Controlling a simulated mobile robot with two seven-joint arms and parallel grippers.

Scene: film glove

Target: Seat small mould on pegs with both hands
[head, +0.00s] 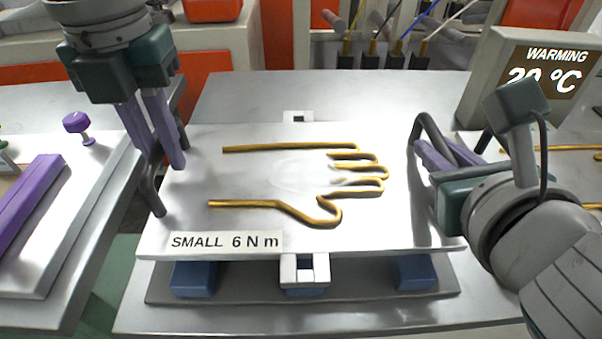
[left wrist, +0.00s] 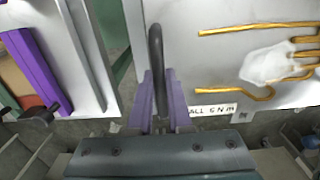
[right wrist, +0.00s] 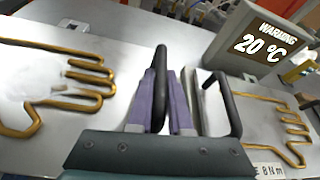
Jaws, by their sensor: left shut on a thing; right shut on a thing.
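The small mould (head: 300,235) is a pale metal plate with a gold hand outline and a "SMALL 6 N m" label. It is level above a dark base (head: 250,293) with blue blocks (head: 194,279) showing under its front edge. White notched tabs (head: 304,270) show at its front and back middle. My left gripper (head: 165,135) is shut on the mould's left dark handle (left wrist: 157,70). My right gripper (head: 445,155) is shut on its right handle (right wrist: 159,85). I see no pegs clearly, and cannot tell whether the plate touches the base.
A display (head: 540,75) reading "WARMING 20 °C" stands at the back right. Another mould (right wrist: 265,120) with its own handle lies close on the right. A plate with a purple bar (head: 30,200) and a purple knob (head: 77,123) is at the left.

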